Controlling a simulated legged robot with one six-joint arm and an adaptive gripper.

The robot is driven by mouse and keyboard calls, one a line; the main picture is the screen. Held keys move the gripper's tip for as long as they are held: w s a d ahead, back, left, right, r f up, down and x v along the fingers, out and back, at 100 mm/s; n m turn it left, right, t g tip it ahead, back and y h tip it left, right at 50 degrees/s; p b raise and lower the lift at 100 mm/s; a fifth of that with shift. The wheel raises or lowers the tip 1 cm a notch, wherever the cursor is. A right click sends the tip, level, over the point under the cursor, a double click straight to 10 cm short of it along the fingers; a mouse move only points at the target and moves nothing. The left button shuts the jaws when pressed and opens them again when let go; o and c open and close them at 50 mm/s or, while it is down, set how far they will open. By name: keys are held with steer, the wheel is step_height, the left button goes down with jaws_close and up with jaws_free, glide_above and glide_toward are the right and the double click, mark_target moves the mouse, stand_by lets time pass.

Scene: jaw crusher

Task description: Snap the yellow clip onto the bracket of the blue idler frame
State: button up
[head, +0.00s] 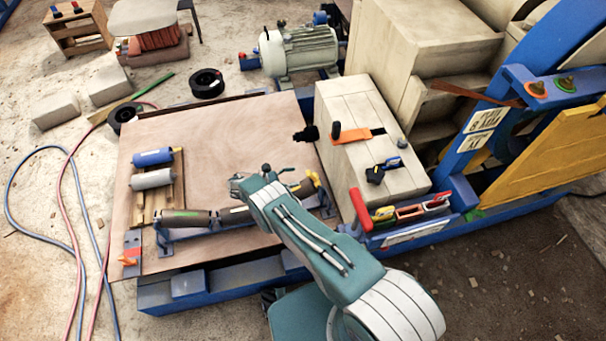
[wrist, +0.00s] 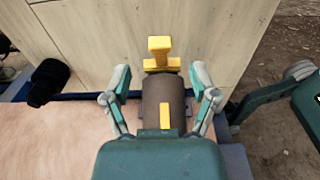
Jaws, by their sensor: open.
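The yellow clip (wrist: 159,48) stands upright at the far end of a brown roller (wrist: 163,98) in the wrist view. In the head view, a small yellow piece (head: 316,179) shows at the right end of the blue idler frame (head: 205,231), probably the same clip. A yellow strip (wrist: 167,118) lies along the roller near my palm. My gripper (wrist: 160,72) is open, with its fingers on either side of the roller's far end, just below the clip's head. Nothing is held. The bracket under the clip is hidden, so I cannot tell whether the clip is seated.
A pale block (head: 366,135) rises just beyond the clip, with a dark knob (wrist: 48,80) to the left. Blue and grey rollers (head: 152,157) lie on a wooden rack at left. The brown board (head: 225,130) is clear behind the frame. An orange piece (head: 127,260) sits at left.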

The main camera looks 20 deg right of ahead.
steer(key=shift+a, duration=1.2)
